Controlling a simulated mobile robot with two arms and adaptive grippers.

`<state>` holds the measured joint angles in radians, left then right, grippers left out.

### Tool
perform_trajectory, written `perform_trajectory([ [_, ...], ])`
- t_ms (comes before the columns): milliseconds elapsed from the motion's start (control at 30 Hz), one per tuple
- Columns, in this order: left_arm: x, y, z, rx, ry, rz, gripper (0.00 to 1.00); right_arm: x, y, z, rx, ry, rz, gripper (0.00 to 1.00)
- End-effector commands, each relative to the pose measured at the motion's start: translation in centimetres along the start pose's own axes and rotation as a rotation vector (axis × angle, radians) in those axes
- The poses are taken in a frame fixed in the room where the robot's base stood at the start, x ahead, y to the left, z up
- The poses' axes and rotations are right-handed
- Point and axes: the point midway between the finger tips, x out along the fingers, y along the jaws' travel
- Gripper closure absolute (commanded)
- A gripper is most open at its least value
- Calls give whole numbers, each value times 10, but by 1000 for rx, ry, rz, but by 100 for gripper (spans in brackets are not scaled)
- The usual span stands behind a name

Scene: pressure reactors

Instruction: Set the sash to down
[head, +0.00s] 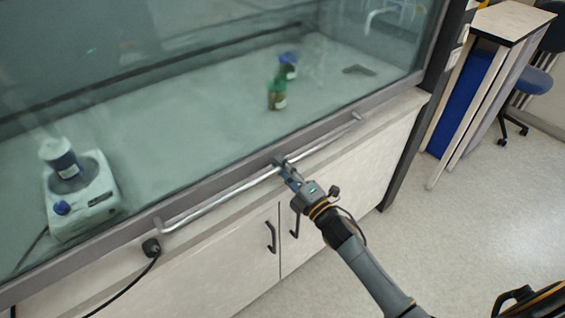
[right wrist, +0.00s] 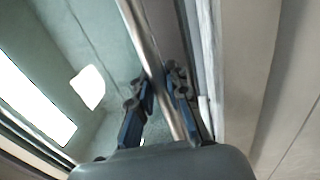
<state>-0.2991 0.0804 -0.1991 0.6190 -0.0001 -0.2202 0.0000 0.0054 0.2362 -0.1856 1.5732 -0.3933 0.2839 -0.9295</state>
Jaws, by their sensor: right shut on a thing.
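The sash is a large glass pane (head: 170,130) in a grey frame. Its lower edge sits low, close to the front ledge of the cabinet. A long metal handle bar (head: 225,196) runs along the sash's lower edge. My right gripper (head: 281,165) is at the middle of the bar. In the right wrist view the bar (right wrist: 143,45) passes between the two blue-and-dark fingers of the gripper (right wrist: 158,95), which are shut on it. My left gripper is not in view.
Behind the glass stand a hotplate-like device (head: 85,205) with a container on it and green bottles (head: 278,92). Below are cabinet doors (head: 235,270) with black handles. A side table (head: 510,22) and a blue chair (head: 535,80) stand right. Floor at right is clear.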

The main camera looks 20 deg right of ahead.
Motion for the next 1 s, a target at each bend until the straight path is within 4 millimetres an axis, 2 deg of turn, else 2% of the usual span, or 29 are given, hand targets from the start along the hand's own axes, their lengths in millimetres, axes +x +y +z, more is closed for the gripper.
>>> perform_trajectory([
  [33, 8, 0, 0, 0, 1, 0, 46, -2, -11, 0, 1, -2, -7, 100],
  [367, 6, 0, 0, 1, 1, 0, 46, -3, -13, 0, -1, -2, -13, 100],
  [400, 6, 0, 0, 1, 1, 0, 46, -3, -13, 0, -1, -2, -13, 79],
  [500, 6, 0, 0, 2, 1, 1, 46, -3, -12, 0, -1, -2, -12, 61],
  [833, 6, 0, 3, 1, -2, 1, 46, -4, -8, 1, -1, -1, -2, 61],
  [1000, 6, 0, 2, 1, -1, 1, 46, -25, -8, 1, -1, -2, -5, 61],
])
